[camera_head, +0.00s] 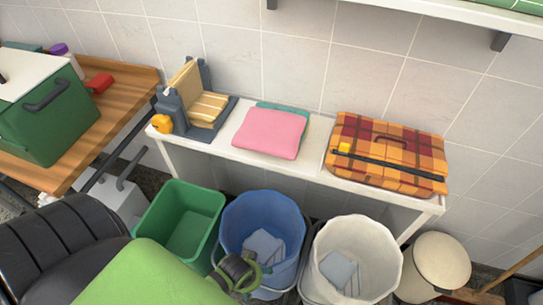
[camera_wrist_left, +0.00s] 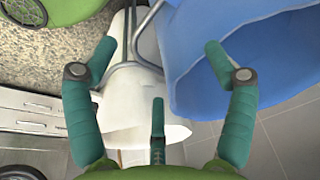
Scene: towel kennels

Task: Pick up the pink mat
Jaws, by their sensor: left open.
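The pink mat (camera_head: 269,132) lies flat on the white shelf bench (camera_head: 318,174) against the tiled wall. A teal folded cloth (camera_head: 297,109) shows at its back and right edges, apparently beneath it. My left gripper (camera_head: 243,274) is low in front of the blue bucket, well below and in front of the mat. In the left wrist view its teal fingers (camera_wrist_left: 160,75) are spread wide with nothing between them. The mat does not show in that view. My right gripper is not in view.
Below are a green bin (camera_head: 180,220), a blue bucket (camera_head: 262,212) and a white bucket (camera_head: 355,235). A green box (camera_head: 45,115) sits on a wooden table.

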